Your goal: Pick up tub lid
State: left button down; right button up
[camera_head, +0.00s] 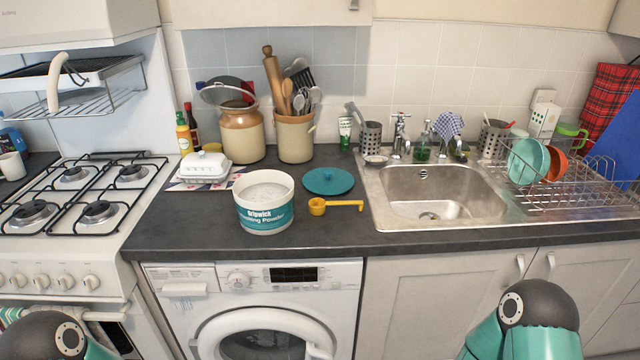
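A yellow scoop (335,206) lies on the counter just in front of the lid. Parts of my two arms show at the bottom left and bottom right corners. Neither gripper is in the picture.
The metal sink (440,190) is right of the lid, with a dish rack (590,185) beyond. A utensil crock (295,138) and a brown jar (241,132) stand behind. A white butter dish (204,168) and the gas hob (75,190) are left. The washer (265,310) is below the counter.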

aim_at(327, 181)
jog(key=z, duration=2)
jog(key=i, duration=0.1)
jog(key=u, duration=3.15)
jog(key=k, duration=1.15)
jog(key=z, duration=0.7)
jog(key=i, duration=1)
